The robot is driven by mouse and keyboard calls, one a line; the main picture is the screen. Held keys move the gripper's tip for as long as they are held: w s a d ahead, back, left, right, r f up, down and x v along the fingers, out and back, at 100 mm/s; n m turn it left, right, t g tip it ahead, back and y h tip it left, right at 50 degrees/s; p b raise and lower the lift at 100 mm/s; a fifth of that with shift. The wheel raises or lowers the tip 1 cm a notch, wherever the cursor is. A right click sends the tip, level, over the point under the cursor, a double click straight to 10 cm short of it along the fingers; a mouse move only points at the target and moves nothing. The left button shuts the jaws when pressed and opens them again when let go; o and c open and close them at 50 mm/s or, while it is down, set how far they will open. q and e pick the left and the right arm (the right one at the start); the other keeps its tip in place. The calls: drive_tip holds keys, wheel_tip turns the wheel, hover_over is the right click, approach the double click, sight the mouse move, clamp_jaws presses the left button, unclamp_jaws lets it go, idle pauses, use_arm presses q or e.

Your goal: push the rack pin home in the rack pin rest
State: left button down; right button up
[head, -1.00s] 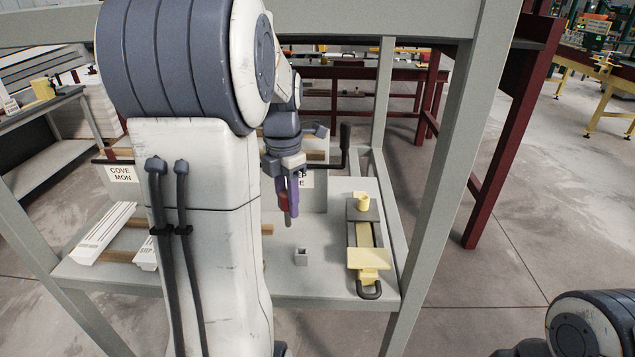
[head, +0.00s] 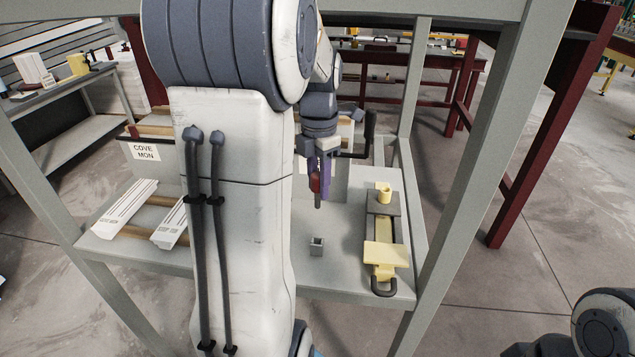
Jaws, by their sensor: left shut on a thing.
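My left gripper (head: 320,180), with purple fingers, is shut on the rack pin (head: 318,203). The pin has a red upper part and a grey lower end, and it points down, close to upright. The rack pin rest (head: 316,247) looks to be the small grey square socket standing on the bench shelf. The pin's lower end shows above the rest in the picture, with a clear gap between them. The fingers hide part of the pin. My right gripper is out of view.
A yellow fixture with a dark handle (head: 384,235) lies right of the rest on the grey shelf (head: 345,275). White ribbed strips (head: 127,208) lie on wooden bars at left. Grey frame posts (head: 470,180) stand around the bench. My left arm hides the shelf's middle.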

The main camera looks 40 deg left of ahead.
sight(317, 206)
use_arm(q)
wheel_tip(317, 206, down, 5)
drive_tip(key=b, duration=0.4)
drive_tip(key=shift+s+a+b, duration=0.1)
drive_tip(key=shift+s+b, duration=0.05)
drive_tip(key=shift+b, duration=0.2)
drive_tip(key=shift+f+b, duration=0.9)
drive_tip(key=shift+f, duration=0.7)
drive_tip(key=shift+f+b, duration=0.35)
drive_tip(key=shift+f, duration=0.3)
drive_tip(key=shift+w, duration=0.2)
drive_tip(key=shift+p, duration=0.9)
drive_tip(key=shift+f+b, duration=1.45)
drive_tip(key=shift+f, duration=0.95)
drive_tip(key=c, duration=0.5)
unclamp_jaws()
